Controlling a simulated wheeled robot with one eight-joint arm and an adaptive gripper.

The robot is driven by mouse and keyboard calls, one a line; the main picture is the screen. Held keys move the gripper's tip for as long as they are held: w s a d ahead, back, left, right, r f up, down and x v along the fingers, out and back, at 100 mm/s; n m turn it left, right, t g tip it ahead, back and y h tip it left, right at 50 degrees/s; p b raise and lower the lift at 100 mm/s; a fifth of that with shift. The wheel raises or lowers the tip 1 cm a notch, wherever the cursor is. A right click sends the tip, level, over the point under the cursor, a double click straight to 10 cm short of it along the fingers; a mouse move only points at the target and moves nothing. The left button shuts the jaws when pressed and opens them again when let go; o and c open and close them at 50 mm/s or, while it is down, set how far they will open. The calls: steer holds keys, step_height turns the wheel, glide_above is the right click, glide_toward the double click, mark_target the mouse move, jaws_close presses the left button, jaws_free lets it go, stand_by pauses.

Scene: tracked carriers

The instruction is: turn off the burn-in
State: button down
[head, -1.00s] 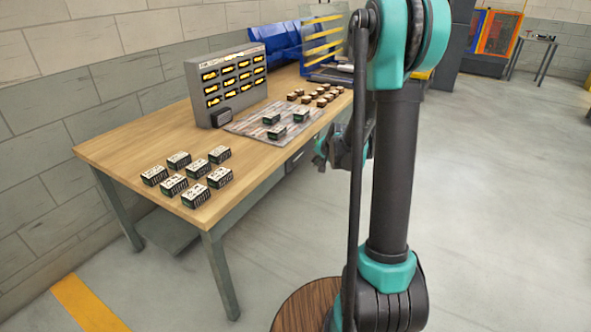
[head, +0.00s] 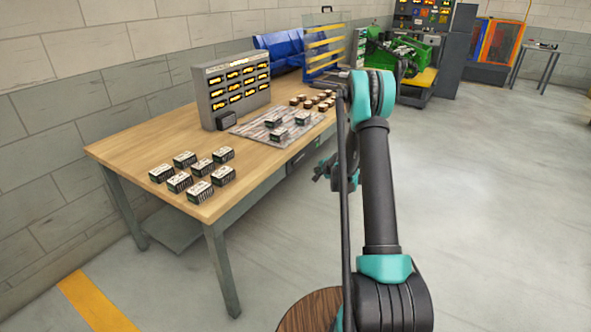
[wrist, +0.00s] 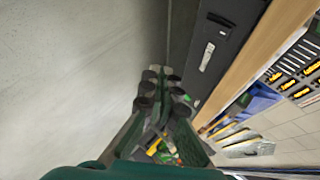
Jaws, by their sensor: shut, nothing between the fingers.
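A grey rack with rows of lit yellow displays (head: 236,91) stands at the back of the wooden bench against the wall. Part of it shows at the right of the wrist view (wrist: 303,68). I cannot make out which part controls the burn-in. My gripper (wrist: 163,75) is shut and empty. In the head view it (head: 320,172) is small, beside the bench's front edge and apart from the rack, partly hidden behind my arm.
The bench (head: 130,145) carries several dark boxes with white tops (head: 198,191), a grey mat (head: 250,131) and small brown blocks (head: 318,98). Blue bins (head: 282,47) and a yellow-barred fixture (head: 326,45) stand at its far end. A green machine (head: 395,50) lies beyond. The floor right is clear.

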stand_by(0.4)
steer(key=w+a+f, duration=0.1)
steer(key=w+a, duration=0.4)
steer(key=a, duration=0.2)
stand_by(0.3)
steer(key=shift+w+a+f, duration=0.1)
steer(key=shift+w+a, duration=0.05)
stand_by(1.3)
steer(key=shift+w+a, duration=0.2)
steer(key=shift+w+a, duration=0.15)
steer(key=shift+a, duration=0.1)
stand_by(0.7)
stand_by(0.3)
steer(key=shift+s+d, duration=0.45)
steer(key=shift+d, duration=0.1)
steer(key=shift+s+d+r, duration=0.2)
steer(key=shift+s+d, duration=0.55)
steer(key=shift+d, duration=0.3)
steer(key=shift+s+d+r, duration=0.15)
steer(key=shift+s+d, duration=0.55)
steer(key=shift+d, duration=0.3)
